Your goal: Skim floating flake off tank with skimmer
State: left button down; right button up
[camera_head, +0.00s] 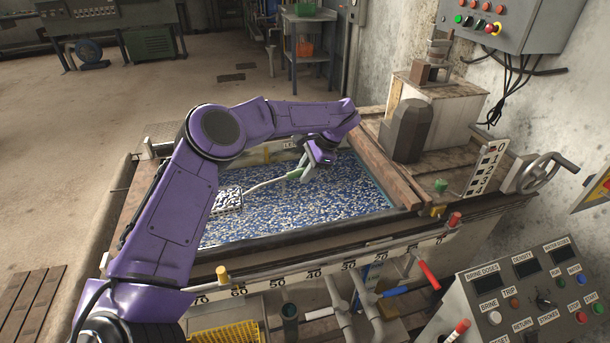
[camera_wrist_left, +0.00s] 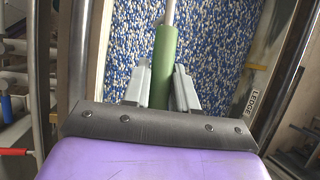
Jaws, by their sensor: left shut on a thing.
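The tank (camera_head: 380,230) is full of blue and white flake (camera_head: 300,212) floating across its surface. My left gripper (camera_head: 305,168) is over the far part of the tank, shut on the green handle of the skimmer (camera_head: 252,187). The skimmer's pale rod runs left from the gripper to a mesh head (camera_head: 228,200) at the tank's left side, partly hidden by my arm. I cannot tell whether the head is in the flake or just above it. In the left wrist view the green handle (camera_wrist_left: 164,65) lies between the two grey fingers (camera_wrist_left: 162,88). My right gripper is out of view.
A wooden plank (camera_head: 372,172) and a dark block (camera_head: 408,130) border the tank's right side. A numbered scale (camera_head: 300,277) runs along the front, with pipes and a red-handled lever (camera_head: 428,275) below. A control panel (camera_head: 530,290) stands front right, beside a handwheel (camera_head: 545,172).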

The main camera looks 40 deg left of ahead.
pick_arm(q)
jog(key=shift+w+d+r+p, duration=0.1)
jog(key=shift+r+p, duration=0.65)
jog(key=shift+r, duration=0.8)
jog(key=shift+w+r+p, duration=0.1)
jog(key=shift+r+p, duration=0.65)
jog(key=shift+r, duration=0.8)
